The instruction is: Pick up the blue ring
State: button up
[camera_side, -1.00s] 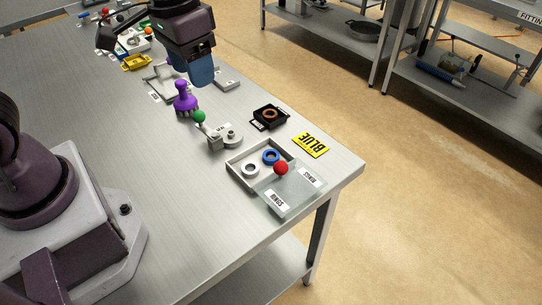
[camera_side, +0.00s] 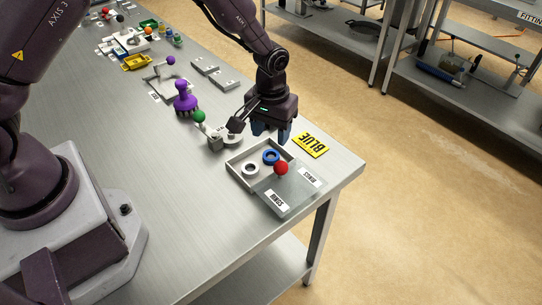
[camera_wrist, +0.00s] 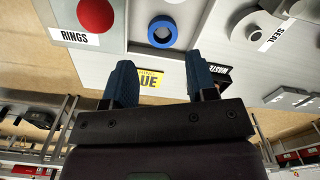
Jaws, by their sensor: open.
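The blue ring also shows in the wrist view (camera_wrist: 163,32), above and between my fingertips. My gripper (camera_side: 271,138) is above the table just behind the tray, with its blue fingers apart and empty. The wrist view shows the fingers (camera_wrist: 160,82) spread, not touching the ring.
A yellow BLUE sign (camera_side: 311,145) lies right of the tray. A metal fixture with a green knob (camera_side: 199,116) and a purple knobbed piece (camera_side: 184,99) stand to the left. The black box is hidden behind my gripper in the side view.

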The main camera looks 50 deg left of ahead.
aim_at(270, 159)
jog(key=shift+a+f, duration=0.1)
jog(key=shift+f, duration=3.45)
jog(key=c, duration=0.7)
